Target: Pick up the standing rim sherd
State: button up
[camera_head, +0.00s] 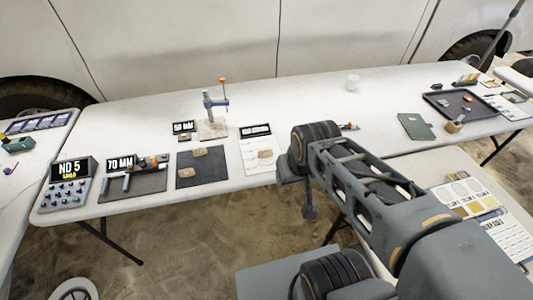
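Tan sherds show on the long white table in the head view. One sherd (199,152) is at the top of a dark mat (208,173), and another sherd (186,172) lies lower on the mat. A third sherd (265,154) is on a white sheet (252,166) to the right. They are too small for me to tell which is a standing rim sherd. My arm reaches in from the lower right, its end in front of the table's near edge. My gripper (309,208) seems to hang below the wrist, right of these sherds; its fingers are not clear.
A blue clamp stand (209,103) with an orange knob rises behind the mat. A caliper (127,183) and a display box (70,182) stand to the left. A green book (416,126) and a black tray (462,111) lie right. The table's back middle is mostly clear.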

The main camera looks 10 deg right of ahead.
aim_at(266, 153)
jog(key=u, duration=0.3)
jog(key=i, duration=0.5)
jog(key=u, duration=1)
